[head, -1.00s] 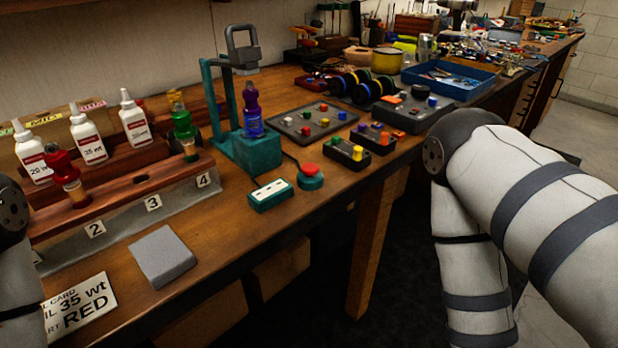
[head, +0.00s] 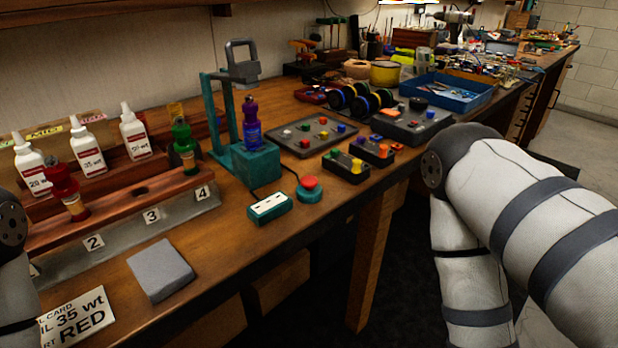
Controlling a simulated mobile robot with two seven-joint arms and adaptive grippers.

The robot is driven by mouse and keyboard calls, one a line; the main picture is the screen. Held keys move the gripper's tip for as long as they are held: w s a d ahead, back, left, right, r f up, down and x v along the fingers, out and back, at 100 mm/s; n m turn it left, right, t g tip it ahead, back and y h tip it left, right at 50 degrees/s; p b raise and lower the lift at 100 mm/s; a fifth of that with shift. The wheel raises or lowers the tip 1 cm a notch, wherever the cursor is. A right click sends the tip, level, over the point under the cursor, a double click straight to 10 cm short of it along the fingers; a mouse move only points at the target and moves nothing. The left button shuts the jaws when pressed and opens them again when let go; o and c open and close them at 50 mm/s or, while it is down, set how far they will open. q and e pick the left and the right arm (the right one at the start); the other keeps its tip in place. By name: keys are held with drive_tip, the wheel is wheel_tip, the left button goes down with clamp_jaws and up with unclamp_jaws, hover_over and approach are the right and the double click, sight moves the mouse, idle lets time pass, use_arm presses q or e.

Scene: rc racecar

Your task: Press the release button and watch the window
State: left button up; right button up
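A red push button on a round teal base (head: 309,188) sits near the front edge of the bench. Beside it is a teal box with a pale window strip (head: 270,207); no reading can be made out in the strip. A teal press stand (head: 250,160) stands behind them, with a grey weight with a handle (head: 242,64) at its top. A purple and blue shock (head: 252,124) stands upright on the stand's block under the weight. My arms show at the left and right edges, but neither gripper is in view.
A wooden rack with numbered slots (head: 122,201) holds a red and a green shock, with white oil bottles behind. A grey pad (head: 161,270) and a card reading 35 wt RED (head: 76,318) lie in front. Trays of small parts (head: 313,135) lie right of the stand.

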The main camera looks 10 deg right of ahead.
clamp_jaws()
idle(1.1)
